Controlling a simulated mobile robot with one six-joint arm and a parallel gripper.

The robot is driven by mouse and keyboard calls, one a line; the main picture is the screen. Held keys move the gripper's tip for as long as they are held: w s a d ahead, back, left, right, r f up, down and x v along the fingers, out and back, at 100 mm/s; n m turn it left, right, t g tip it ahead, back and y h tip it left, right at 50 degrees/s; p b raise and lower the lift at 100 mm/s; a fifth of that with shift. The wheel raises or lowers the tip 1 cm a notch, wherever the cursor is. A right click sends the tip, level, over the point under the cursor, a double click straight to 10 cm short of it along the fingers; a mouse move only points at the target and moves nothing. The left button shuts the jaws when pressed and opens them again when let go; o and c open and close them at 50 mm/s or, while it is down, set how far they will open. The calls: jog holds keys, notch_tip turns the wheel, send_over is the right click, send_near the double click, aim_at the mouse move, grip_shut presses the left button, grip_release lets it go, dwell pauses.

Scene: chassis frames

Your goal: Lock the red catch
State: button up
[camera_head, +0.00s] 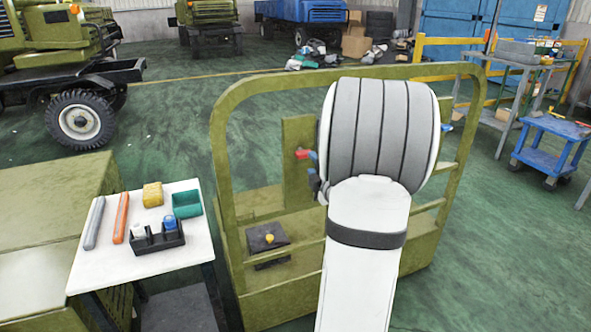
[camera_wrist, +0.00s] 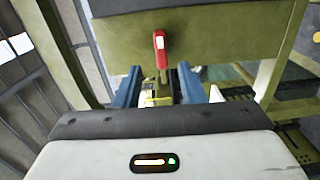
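In the wrist view the catch (camera_wrist: 159,42) has a red handle with a pale patch, pointing up the picture against an olive panel. My gripper (camera_wrist: 160,70) has its two blue fingers spread, one on each side of the catch's lower part, with a gap on both sides. In the head view my gripper (camera_head: 313,163) is close to the catch, mostly hidden behind my white and grey arm. Whether a finger touches the catch cannot be told.
The green tube frame (camera_head: 222,160) stands around the panel. A dark box with a yellow knob (camera_head: 269,238) sits low inside it. A white table (camera_head: 100,265) at left holds a black tray (camera_head: 157,240), a yellow block and tools. Open green floor lies behind.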

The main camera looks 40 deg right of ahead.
aim_at(306, 157)
jog(key=shift+w+d+f+n+t, duration=0.25)
jog(key=shift+w+d+n+t, duration=0.05)
jog(key=shift+w+d, duration=0.05)
jog(key=x, duration=0.6)
jog(key=shift+w, duration=0.4)
jog(key=shift+c, duration=0.4)
